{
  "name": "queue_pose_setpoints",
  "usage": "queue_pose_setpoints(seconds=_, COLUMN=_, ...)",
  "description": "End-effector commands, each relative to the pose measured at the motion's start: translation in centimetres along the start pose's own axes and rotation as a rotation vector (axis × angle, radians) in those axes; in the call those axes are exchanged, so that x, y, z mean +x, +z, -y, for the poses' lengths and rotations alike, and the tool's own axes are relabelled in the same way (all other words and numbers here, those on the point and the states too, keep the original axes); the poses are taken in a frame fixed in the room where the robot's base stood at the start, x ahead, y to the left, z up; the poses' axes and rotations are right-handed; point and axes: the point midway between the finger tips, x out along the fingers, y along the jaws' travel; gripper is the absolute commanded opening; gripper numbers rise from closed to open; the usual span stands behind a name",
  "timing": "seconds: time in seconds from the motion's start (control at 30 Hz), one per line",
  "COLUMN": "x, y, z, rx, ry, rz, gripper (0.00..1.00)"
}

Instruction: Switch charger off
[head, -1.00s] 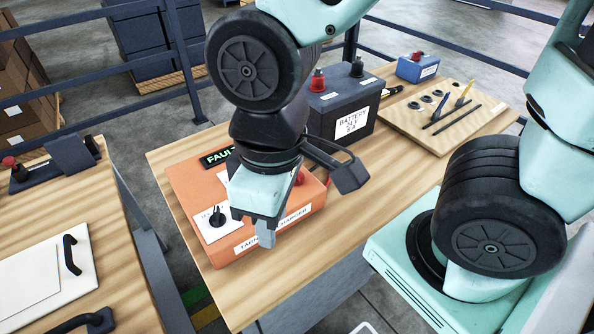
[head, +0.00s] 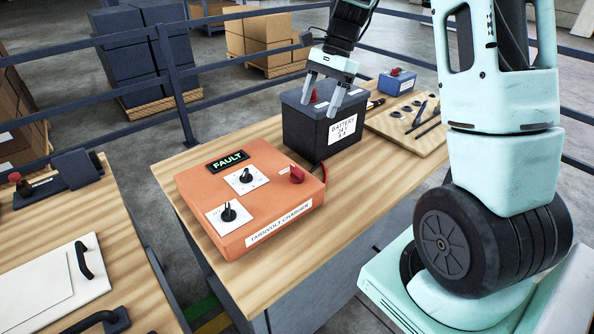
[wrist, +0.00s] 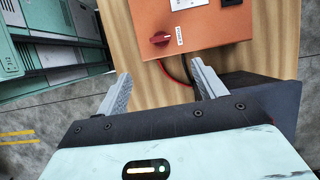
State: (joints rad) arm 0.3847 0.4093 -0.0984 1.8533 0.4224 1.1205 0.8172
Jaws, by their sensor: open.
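The orange charger (head: 262,215) sits on the wooden bench, its dark display (head: 227,161) reading FAULT. Its top bears two black knobs on white plates, one nearer the front (head: 228,212) and one further back (head: 246,176). A red rotary switch (head: 297,174) is at its right end; it also shows in the wrist view (wrist: 160,39), beside a small label. In the wrist view the open fingers (wrist: 160,88) are apart from the charger.
The battery has a red terminal cap and a white label. Behind it are a small blue box (head: 397,82) and a wooden board (head: 385,123) with tools. A second bench (head: 120,270) stands at left. Red and black leads (wrist: 178,75) run from the charger. Bench space before the battery is clear.

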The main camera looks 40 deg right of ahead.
Motion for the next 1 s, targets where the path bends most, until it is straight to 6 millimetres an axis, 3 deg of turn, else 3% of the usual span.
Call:
queue_pose_setpoints(seconds=0.17, x=1.3, y=-0.2, z=0.0, rx=0.015, ry=0.001, rz=0.003, gripper=0.7)
queue_pose_setpoints(seconds=0.7, x=12.2, y=-0.1, z=-0.1, rx=0.011, ry=0.005, rz=0.002, gripper=0.7)
queue_pose_setpoints(seconds=1.0, x=16.5, y=-0.2, z=-0.1, rx=0.01, ry=0.001, rz=0.001, gripper=0.7)
